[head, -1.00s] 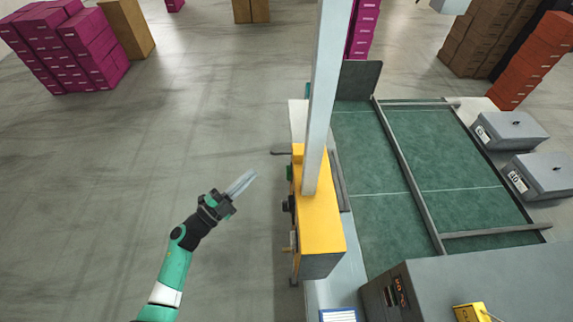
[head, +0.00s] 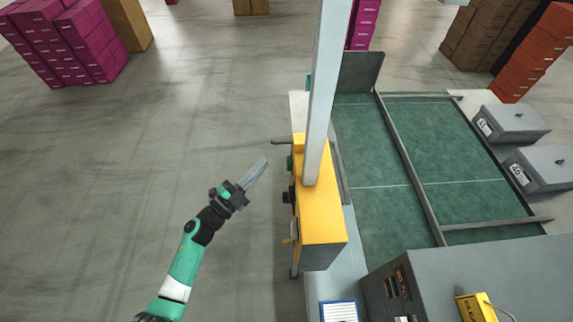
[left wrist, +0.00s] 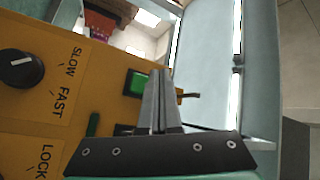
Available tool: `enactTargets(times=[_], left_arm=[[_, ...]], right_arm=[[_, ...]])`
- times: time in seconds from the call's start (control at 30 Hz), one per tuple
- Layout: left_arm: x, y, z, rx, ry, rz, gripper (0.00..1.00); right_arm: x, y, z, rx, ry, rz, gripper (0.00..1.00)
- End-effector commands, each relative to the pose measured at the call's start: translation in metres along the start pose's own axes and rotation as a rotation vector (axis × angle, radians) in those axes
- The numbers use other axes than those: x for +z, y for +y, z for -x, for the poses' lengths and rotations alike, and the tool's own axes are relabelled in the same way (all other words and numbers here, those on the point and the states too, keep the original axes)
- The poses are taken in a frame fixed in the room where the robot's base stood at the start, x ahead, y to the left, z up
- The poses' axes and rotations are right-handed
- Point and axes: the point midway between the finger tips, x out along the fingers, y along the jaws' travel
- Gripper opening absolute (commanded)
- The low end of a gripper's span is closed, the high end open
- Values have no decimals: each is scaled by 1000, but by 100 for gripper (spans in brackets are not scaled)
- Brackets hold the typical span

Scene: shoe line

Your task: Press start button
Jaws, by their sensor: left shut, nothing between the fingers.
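The green start button (left wrist: 138,83) sits on the yellow control box in the left wrist view, just left of my shut fingertips. In the head view it shows as a small green bump (head: 289,162) on the left side of the yellow control box (head: 318,215). My left gripper (head: 266,162) is shut and empty, to the left of the box, with a gap between fingertips and box. In the left wrist view my left gripper (left wrist: 157,74) points toward the panel and hides part of it. My right gripper is not in view.
A black speed knob (left wrist: 20,69) marked SLOW and FAST is on the panel. A pale post (head: 322,90) rises by the box. A green conveyor (head: 440,150) lies to the right. The floor (head: 120,180) to the left is clear.

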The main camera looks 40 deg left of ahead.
Motion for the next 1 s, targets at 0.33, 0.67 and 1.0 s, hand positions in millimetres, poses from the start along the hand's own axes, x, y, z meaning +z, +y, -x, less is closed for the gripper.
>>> enactTargets(times=[0.33,0.67,1.0], left_arm=[[-16,16,-22,0,1,0,0],[-17,17,-24,-1,0,0,0],[-17,17,-24,-1,0,0,0]], right_arm=[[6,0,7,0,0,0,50],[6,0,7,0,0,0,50],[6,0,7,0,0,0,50]])
